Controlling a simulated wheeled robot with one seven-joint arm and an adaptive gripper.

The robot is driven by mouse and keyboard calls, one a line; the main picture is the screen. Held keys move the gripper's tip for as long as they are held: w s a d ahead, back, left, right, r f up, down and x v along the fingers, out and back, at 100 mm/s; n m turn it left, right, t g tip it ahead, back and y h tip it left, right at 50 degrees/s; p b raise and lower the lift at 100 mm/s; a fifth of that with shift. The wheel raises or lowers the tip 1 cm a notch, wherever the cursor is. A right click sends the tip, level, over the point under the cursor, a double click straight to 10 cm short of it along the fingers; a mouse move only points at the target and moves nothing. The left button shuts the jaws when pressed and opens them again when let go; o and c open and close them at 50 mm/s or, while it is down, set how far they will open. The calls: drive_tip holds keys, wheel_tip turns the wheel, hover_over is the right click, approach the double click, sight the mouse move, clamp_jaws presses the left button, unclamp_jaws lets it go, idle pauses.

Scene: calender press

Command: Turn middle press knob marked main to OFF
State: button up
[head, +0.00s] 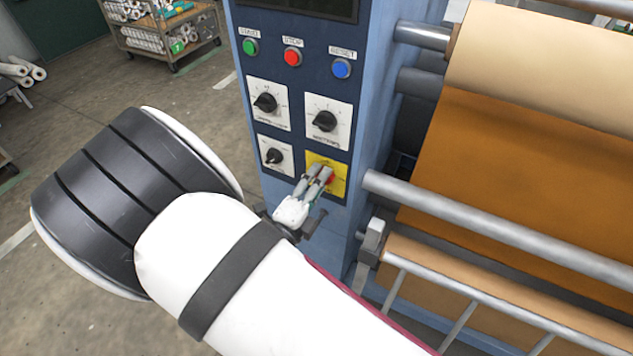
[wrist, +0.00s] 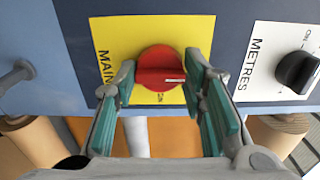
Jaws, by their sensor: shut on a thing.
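The main knob (wrist: 160,66) is a red round rotary knob on a yellow plate (wrist: 112,35). The plate is lettered MAIN, sideways in the wrist view, with small ON lettering by the knob's lower edge. The knob's white pointer line points right in the wrist view. My gripper (wrist: 158,80) is shut on the knob, one teal-padded finger on each side. In the head view my gripper (head: 322,172) reaches the yellow plate (head: 341,170) at the panel's lower right and hides most of the knob. Any OFF lettering cannot be made out.
A black METRES knob (head: 325,121) sits above the yellow plate, with two more black knobs (head: 265,102) (head: 273,156) to the left. Green, red and blue buttons (head: 292,57) are higher up. The press rollers (head: 500,227) stand close on the right.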

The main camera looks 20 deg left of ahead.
idle(0.5)
drive_tip(key=o, duration=1.2)
drive_tip(key=shift+c, duration=0.2)
drive_tip(key=shift+s, duration=0.1)
drive_tip(key=s+a, duration=0.1)
drive_tip(key=s, duration=1.1)
drive_tip(key=shift+w, duration=0.1)
